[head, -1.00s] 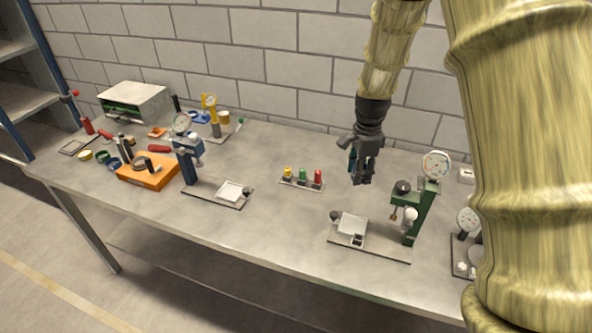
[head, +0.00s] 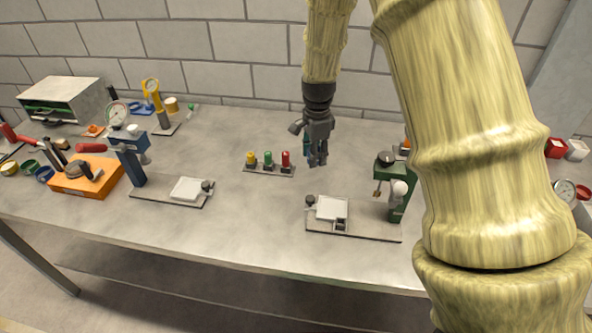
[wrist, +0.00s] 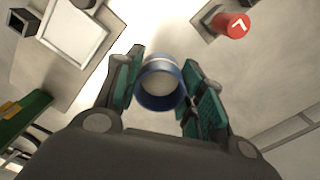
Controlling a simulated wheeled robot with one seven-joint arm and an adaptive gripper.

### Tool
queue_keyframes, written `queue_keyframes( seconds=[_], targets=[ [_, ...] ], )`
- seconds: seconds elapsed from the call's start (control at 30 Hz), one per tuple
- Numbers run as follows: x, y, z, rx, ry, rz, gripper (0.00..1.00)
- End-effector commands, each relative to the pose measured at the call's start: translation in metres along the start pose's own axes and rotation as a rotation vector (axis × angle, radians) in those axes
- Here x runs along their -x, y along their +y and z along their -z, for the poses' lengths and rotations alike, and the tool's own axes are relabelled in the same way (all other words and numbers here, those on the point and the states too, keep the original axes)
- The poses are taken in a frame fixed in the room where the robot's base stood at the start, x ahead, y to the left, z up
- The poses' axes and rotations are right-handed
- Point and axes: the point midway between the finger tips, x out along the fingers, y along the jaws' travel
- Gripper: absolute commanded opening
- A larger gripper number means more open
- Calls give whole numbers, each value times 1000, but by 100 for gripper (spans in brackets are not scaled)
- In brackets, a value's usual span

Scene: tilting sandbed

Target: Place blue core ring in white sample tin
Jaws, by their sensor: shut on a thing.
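My gripper (head: 318,162) is above the table, right of the coloured knobs. In the wrist view my gripper (wrist: 160,76) is shut on a blue ring (wrist: 161,100), held between its teal finger pads. The ring has a pale inside, and its opening faces the camera. Another blue ring (head: 45,174) lies at the far left of the table. A small white container (head: 577,150) at the far right, next to a red one, may be the white sample tin; its inside is too small to make out.
The grey table (head: 240,220) carries a green press stand (head: 398,203), a blue press stand (head: 130,165), an orange block (head: 75,185) and a strip of yellow, green and red knobs (head: 268,160). My arm hides part of the table's right side.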

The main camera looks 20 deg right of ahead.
Motion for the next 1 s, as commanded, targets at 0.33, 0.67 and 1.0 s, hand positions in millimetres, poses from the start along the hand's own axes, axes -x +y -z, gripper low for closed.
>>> queue_keyframes(
  seconds=[0.33,0.67,1.0],
  targets=[
    [-36,1,1,-1,0,-2,17],
    [-57,1,3,-2,0,-2,17],
    [-80,1,2,-2,0,0,17]
  ],
)
